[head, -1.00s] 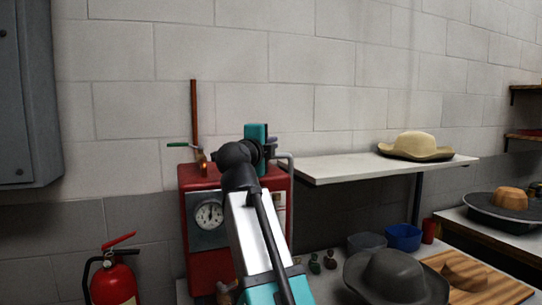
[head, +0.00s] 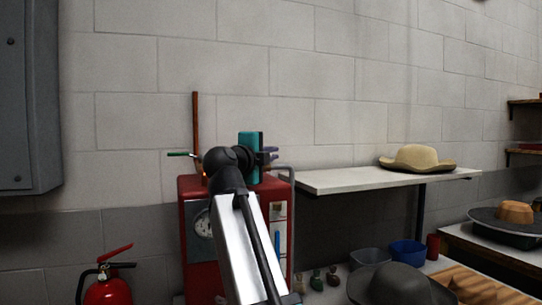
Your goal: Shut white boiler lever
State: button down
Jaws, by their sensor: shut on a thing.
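The red boiler (head: 196,262) stands against the wall, with a dial gauge (head: 203,222) on its front, partly behind my arm. My gripper (head: 270,155) is above the boiler's right top edge, beside the top of a bent grey pipe (head: 291,178). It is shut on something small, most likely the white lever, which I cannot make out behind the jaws. A green lever (head: 179,154) sticks out to the left by the upright copper pipe (head: 196,125).
A white shelf (head: 350,181) with a tan hat (head: 416,158) is right of the boiler. A fire extinguisher (head: 108,290) stands at the lower left. A blue bowl (head: 407,252) and a dark hat (head: 395,287) are at the lower right.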

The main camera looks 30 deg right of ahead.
jog(key=c, duration=2.2)
grip_release()
jog(key=shift+o, duration=0.2)
jog(key=shift+a, duration=0.1)
jog(key=v, duration=1.3)
jog(key=shift+s+a+b, duration=0.2)
jog(key=shift+s+b, duration=0.05)
jog(key=shift+b, duration=0.2)
jog(key=shift+r, duration=0.15)
notch_tip(320, 180, up, 22)
jog(key=p, duration=2.2)
jog(key=shift+f, duration=0.2)
